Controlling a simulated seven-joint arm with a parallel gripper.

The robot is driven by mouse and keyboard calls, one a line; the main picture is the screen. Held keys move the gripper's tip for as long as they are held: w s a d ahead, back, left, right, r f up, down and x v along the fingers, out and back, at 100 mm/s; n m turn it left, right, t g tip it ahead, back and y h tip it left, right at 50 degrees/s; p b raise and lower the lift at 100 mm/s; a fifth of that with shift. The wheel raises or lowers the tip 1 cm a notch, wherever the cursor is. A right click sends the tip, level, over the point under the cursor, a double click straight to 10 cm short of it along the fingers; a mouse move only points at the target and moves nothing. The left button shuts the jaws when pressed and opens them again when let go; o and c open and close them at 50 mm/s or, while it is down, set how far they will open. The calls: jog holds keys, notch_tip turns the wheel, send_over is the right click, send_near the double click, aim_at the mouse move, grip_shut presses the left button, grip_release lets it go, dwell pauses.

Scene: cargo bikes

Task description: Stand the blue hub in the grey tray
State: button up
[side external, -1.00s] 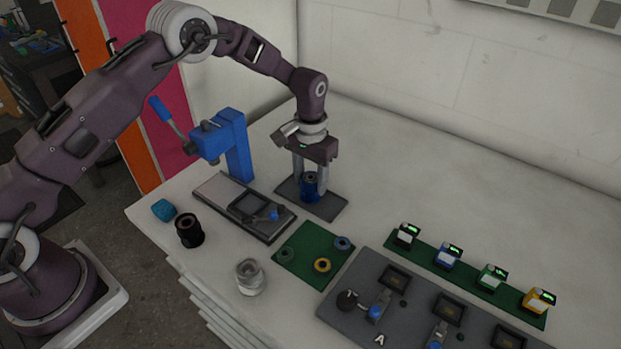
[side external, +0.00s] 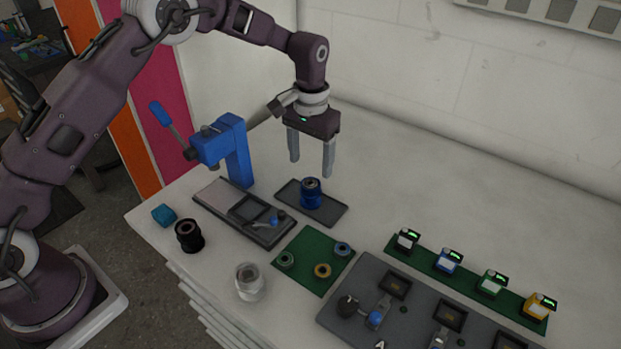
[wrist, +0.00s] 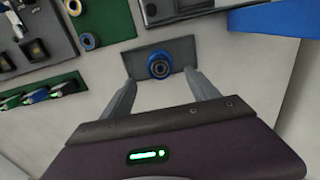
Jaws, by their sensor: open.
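The blue hub (side external: 311,193) stands upright in the grey tray (side external: 332,211), near its middle. In the wrist view the hub (wrist: 159,65) shows end-on with a dark centre, and the tray (wrist: 183,50) lies around it. My gripper (side external: 311,168) is open and empty above the hub, with its fingers apart and clear of it. In the wrist view the fingertips of my gripper (wrist: 160,82) frame the hub from either side.
A blue press (side external: 233,150) stands behind left of the tray. A grey fixture (side external: 245,212) and a green mat (side external: 300,272) with rings lie in front. A black hub (side external: 189,236) and a clear one (side external: 249,281) stand at left. The bench behind right is free.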

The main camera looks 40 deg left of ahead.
jog(key=s+a+r+t, duration=0.1)
jog(key=s+a+r, duration=0.1)
jog(key=s+r, duration=0.7)
jog(key=s+a+r+t, duration=0.15)
jog(key=s+r, duration=0.35)
jog(key=r, duration=0.7)
jog(key=s+a+f+t, duration=0.1)
jog(key=s+t, duration=0.2)
jog(key=s, duration=1.8)
jog(key=shift+s+a, duration=0.2)
jog(key=shift+f, duration=0.1)
